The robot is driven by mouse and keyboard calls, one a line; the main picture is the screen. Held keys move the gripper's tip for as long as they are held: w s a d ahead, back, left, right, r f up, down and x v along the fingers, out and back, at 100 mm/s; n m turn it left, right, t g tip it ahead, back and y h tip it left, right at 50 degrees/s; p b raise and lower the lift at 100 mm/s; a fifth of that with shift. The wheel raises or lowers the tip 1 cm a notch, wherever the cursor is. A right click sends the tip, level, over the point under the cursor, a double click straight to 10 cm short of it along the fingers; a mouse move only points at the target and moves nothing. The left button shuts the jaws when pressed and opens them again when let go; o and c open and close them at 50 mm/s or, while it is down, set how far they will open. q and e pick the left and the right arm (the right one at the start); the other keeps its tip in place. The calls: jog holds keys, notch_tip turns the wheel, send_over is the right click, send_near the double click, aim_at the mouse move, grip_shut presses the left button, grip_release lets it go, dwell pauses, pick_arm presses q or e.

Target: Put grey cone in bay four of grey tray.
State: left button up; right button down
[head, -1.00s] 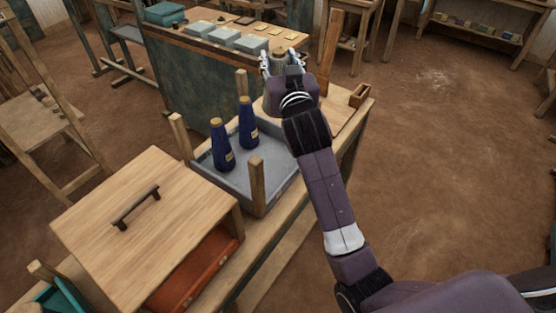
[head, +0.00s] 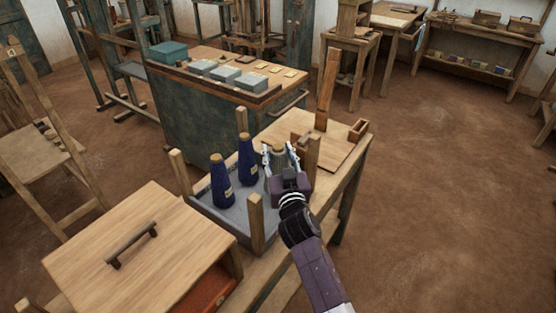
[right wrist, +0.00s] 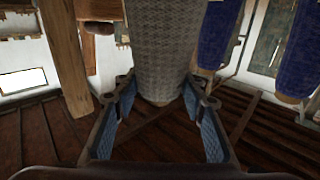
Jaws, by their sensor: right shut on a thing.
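The grey cone (head: 278,154) is between the fingers of my right gripper (head: 281,160), which is shut on it. In the right wrist view the cone's patterned grey side (right wrist: 163,45) fills the space between the fingers. The grey tray (head: 236,219), with wooden corner posts, is beneath and to the left of the gripper in the head view. The gripper holds the cone over the tray's right part. I cannot tell whether its base touches the floor. Bay four's markings are not readable. My left gripper is not in view.
Two blue cones, one in front (head: 221,188) and one behind (head: 247,165), stand in the tray left of the gripper. A corner post (head: 312,155) rises close on the right. A wooden box (head: 145,245) stands in front and a board (head: 335,150) lies behind.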

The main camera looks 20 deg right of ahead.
notch_tip(320, 180, down, 2)
jog(key=shift+f, duration=0.15)
jog(key=c, duration=1.2)
grip_release()
jog(key=shift+c, duration=0.2)
